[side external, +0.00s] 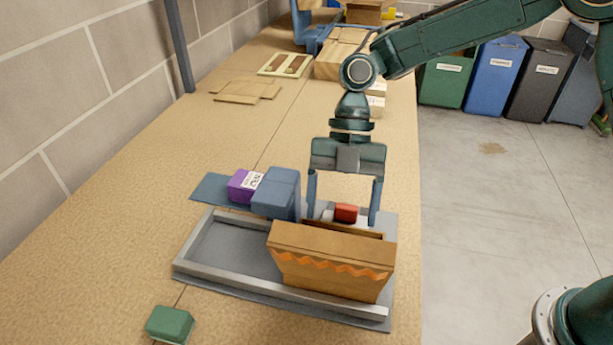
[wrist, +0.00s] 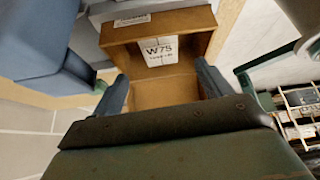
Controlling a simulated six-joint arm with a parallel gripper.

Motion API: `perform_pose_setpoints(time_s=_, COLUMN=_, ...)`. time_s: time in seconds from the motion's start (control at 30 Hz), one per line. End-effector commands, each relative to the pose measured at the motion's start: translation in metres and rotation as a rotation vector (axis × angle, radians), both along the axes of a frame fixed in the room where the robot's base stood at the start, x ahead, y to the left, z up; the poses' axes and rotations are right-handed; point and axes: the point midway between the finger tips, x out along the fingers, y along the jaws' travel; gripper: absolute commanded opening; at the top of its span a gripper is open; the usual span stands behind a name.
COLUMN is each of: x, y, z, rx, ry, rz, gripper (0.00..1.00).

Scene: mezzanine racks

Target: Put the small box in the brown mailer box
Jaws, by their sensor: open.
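The brown mailer box (side external: 332,272) stands open in the front right of a grey tray, with an orange zigzag on its near side. My gripper (side external: 343,219) is open just behind its near wall, fingers pointing down. A small red box (side external: 346,213) shows between the fingers, apart from both; its lower part is hidden. In the wrist view the open mailer box (wrist: 196,42) lies between my fingertips (wrist: 162,76). A white label reading W75 (wrist: 159,51) shows inside it; I cannot tell what surface carries it. No red shows there.
The grey tray (side external: 205,270) has free room at its left. A purple box (side external: 243,186) and a blue-grey block (side external: 273,194) stand close left of my gripper. A green box (side external: 169,324) lies at front left. Flat cardboard (side external: 245,90) lies farther back.

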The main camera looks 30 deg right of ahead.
Motion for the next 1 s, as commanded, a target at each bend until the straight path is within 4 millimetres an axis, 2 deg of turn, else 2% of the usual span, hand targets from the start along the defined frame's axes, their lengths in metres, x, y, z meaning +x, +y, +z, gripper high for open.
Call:
perform_pose_setpoints(time_s=0.1, x=0.008, y=-0.007, z=0.017, rx=-0.001, ry=-0.006, rz=-0.001, gripper=0.78)
perform_pose_setpoints(time_s=0.4, x=0.016, y=-0.014, z=0.037, rx=0.0, ry=-0.001, rz=-0.001, gripper=0.78)
perform_pose_setpoints(time_s=1.0, x=0.017, y=-0.016, z=0.04, rx=-0.001, ry=-0.001, rz=0.001, gripper=0.78)
